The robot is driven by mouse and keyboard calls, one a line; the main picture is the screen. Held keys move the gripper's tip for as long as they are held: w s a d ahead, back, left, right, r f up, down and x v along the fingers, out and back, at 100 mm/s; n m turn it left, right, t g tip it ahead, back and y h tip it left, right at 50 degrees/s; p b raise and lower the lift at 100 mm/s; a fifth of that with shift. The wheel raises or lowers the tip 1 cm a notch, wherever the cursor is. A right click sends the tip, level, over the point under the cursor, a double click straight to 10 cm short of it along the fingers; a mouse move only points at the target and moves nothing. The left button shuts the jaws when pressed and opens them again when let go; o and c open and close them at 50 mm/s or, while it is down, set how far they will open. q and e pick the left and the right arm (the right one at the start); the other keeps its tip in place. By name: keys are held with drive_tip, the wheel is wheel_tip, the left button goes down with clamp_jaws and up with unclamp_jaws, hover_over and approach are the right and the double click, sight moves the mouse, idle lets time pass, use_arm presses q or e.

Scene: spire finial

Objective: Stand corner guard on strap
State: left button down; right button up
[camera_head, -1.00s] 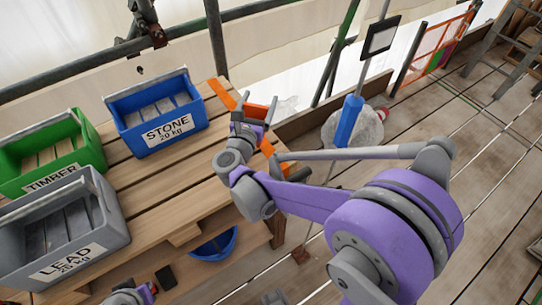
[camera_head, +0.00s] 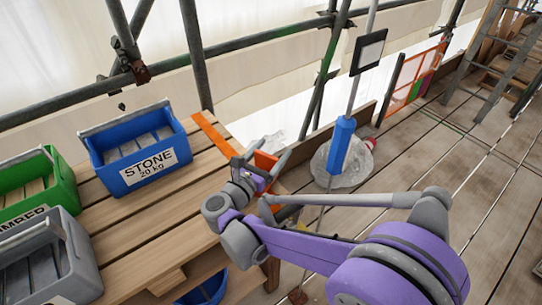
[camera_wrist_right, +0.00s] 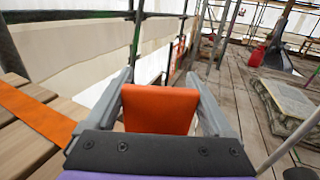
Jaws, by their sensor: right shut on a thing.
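The orange corner guard (camera_head: 265,161) is held by my right gripper (camera_head: 262,166) just beyond the right edge of the pallet-like table. In the right wrist view the guard (camera_wrist_right: 160,108) is a broad orange plate between the two grey fingers of the right gripper (camera_wrist_right: 160,92), which are shut on it. The orange strap (camera_head: 211,131) lies flat across the table planks to the left of the guard, apart from it in the wrist view (camera_wrist_right: 38,115). My arm hides part of the strap's near end in the head view. My left gripper is not in view.
A blue STONE crate (camera_head: 140,150), a green TIMBER crate (camera_head: 62,180) and a grey LEAD crate (camera_head: 75,262) stand on the table (camera_head: 185,215). A blue bucket (camera_head: 207,290) sits below.

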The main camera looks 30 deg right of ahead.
drive_tip(key=shift+f, duration=0.55)
drive_tip(key=shift+f, duration=0.15)
drive_tip(key=o, duration=1.1)
drive_tip(key=v, duration=1.2)
